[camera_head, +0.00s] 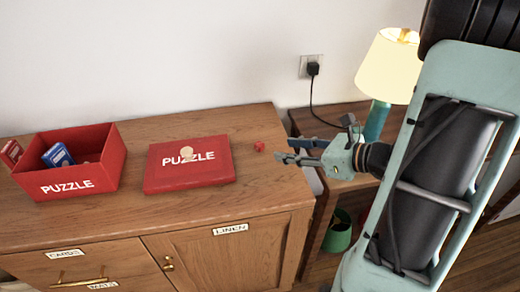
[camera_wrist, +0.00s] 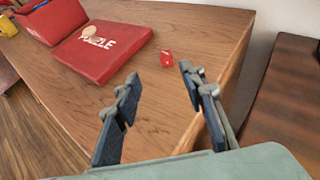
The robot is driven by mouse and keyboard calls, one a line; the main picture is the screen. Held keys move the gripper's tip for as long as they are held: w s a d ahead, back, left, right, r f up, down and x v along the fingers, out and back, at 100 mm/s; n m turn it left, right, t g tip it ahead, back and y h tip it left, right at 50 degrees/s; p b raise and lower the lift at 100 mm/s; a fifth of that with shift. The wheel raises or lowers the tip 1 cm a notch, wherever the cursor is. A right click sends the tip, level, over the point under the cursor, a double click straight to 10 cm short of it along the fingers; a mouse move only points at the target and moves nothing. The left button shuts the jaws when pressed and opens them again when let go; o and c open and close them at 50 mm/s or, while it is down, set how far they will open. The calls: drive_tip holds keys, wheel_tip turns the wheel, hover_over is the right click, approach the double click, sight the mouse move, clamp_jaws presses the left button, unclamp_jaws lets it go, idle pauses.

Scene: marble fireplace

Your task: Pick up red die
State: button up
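The red die (camera_head: 259,146) is a small red cube on the wooden cabinet top, near its right edge and just right of the red puzzle lid. In the wrist view the die (camera_wrist: 167,58) lies beyond my fingertips, roughly in line with the gap between them. My gripper (camera_head: 283,149) is open and empty in the head view, its fingers pointing left toward the die. In the wrist view my gripper (camera_wrist: 158,79) shows its two fingers wide apart. The die is apart from both fingers.
The flat red puzzle lid (camera_head: 190,176) has a pale round piece (camera_head: 187,152) on it. A red puzzle box (camera_head: 112,158) holding small items stands at left. A lit lamp (camera_head: 389,68) stands on a lower table at right. The cabinet's front top is clear.

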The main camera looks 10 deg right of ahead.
sight(260, 144)
drive_tip(key=shift+w+f+m, duration=0.15)
drive_tip(key=shift+w+m, duration=0.15)
drive_tip(key=shift+w, duration=0.05)
drive_tip(key=b+x, duration=0.1)
drive_tip(key=x, duration=0.9)
drive_tip(key=shift+w+d+b, duration=0.1)
drive_tip(key=shift+w+b, duration=0.2)
drive_tip(key=shift+b, duration=0.1)
drive_tip(key=c, duration=0.9)
